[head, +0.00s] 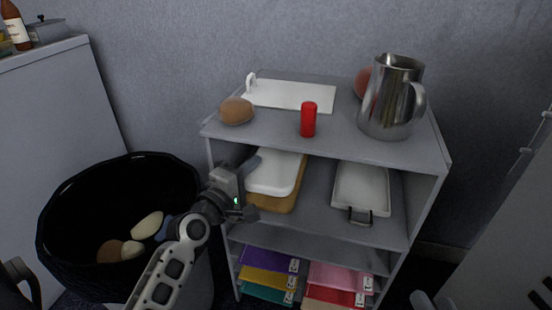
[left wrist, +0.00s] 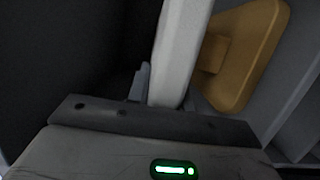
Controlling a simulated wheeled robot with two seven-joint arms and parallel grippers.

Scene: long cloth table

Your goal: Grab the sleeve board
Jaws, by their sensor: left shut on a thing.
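The sleeve board has a white padded top (head: 275,173) and a wooden base (head: 283,201) under it. It lies on the left part of the shelf unit's middle level. My left gripper (head: 250,188) is at the left end of the sleeve board, shut on its white top. In the left wrist view the white top (left wrist: 181,50) runs up edge-on from the jaws, with the wooden base (left wrist: 245,60) and its block to the right, apart from the jaws. The far jaw is partly hidden. My right gripper is not seen.
A white tray (head: 362,187) with a metal handle sits right of the sleeve board. The shelf top (head: 270,125) holds a steel pitcher (head: 391,98), a red can (head: 308,120), a brown potato-like object (head: 236,111) and a white board (head: 290,95). A black bin (head: 75,215) stands left. Folders fill lower levels.

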